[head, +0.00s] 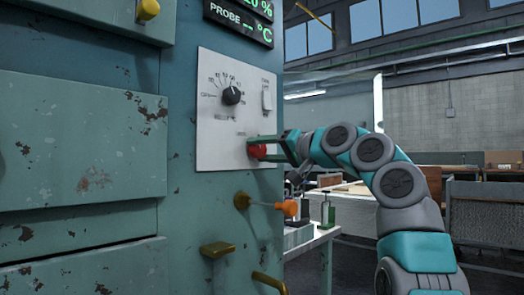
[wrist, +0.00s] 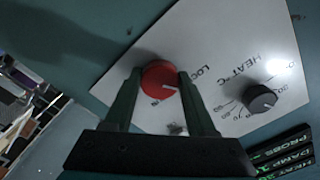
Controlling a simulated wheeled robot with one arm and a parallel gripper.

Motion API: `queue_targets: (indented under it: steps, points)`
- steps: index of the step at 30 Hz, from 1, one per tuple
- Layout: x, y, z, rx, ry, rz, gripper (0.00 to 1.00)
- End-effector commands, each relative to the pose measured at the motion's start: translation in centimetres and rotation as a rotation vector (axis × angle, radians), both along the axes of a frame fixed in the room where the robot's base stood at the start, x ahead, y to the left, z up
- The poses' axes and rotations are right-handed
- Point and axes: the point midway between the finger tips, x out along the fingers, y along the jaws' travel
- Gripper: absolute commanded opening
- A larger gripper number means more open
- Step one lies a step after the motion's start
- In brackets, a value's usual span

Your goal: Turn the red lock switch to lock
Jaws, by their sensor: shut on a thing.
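The red lock switch (head: 257,151) is a round red knob low on a white control plate (head: 217,140) on the teal cabinet. In the wrist view the red knob (wrist: 160,80) sits between the two fingers of my gripper (wrist: 152,88), with a small pale mark on its right side. My gripper (head: 270,148) is shut on the knob, reaching it from the right in the head view.
A black heat dial (head: 231,95) and a pale rocker switch (head: 266,97) sit above on the plate. An orange-tipped lever (head: 287,207) and brass handles (head: 217,249) stick out below. A bench with bottles (head: 328,212) stands behind on the right.

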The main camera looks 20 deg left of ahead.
Motion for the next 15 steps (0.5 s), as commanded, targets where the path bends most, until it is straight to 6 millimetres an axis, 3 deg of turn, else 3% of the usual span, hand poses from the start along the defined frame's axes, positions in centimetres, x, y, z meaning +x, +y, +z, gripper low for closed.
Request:
queue_targets:
  steps: [15]
  points:
    - [0.04, 0.13, -0.28, -0.022, -0.037, 0.002, 0.01]
